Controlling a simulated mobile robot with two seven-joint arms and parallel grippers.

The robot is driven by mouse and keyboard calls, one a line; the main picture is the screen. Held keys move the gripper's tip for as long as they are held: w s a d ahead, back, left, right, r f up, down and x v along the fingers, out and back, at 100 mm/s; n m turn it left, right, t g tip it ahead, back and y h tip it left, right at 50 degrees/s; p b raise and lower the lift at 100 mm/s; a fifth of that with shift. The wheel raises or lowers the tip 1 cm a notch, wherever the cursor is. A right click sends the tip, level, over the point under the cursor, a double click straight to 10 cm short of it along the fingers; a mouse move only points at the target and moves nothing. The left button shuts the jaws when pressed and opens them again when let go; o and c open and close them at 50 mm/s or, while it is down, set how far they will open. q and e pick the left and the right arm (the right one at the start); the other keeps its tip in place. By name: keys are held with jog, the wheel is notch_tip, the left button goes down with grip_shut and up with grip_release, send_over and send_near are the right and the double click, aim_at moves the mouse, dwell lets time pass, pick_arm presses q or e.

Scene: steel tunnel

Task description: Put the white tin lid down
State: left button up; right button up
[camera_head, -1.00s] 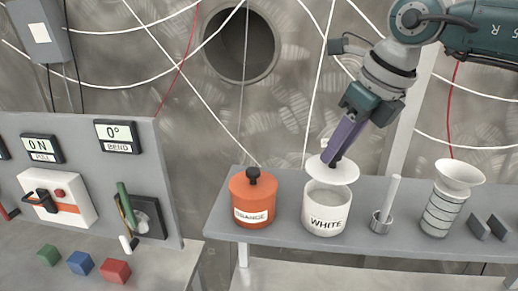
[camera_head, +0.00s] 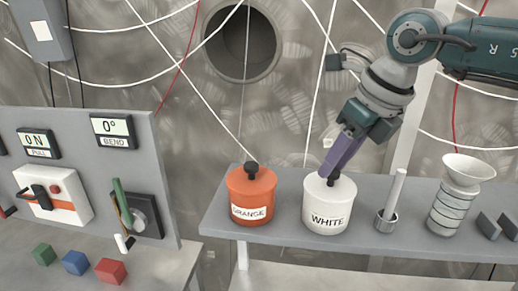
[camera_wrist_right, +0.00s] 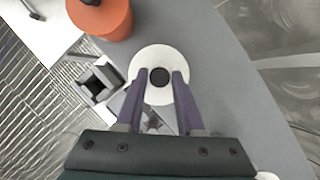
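The white tin lid (camera_wrist_right: 160,55) sits on top of the white tin (camera_head: 326,212), labelled "WHITE"; no gap shows between them. Its black knob (camera_wrist_right: 160,77) is between the two purple fingers of my right gripper (camera_head: 329,174). The fingers partly hide the lid in the head view. My left gripper is not in view.
An orange tin (camera_head: 250,190) with a black knob stands left of the white tin. A white rod in a grey holder (camera_head: 386,221) and a white funnel-topped stack (camera_head: 455,200) stand to the right on the grey shelf (camera_head: 285,233). Coloured cubes (camera_head: 75,263) lie far left.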

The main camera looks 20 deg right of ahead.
jog(key=o, duration=0.4)
jog(key=shift+c, duration=0.2)
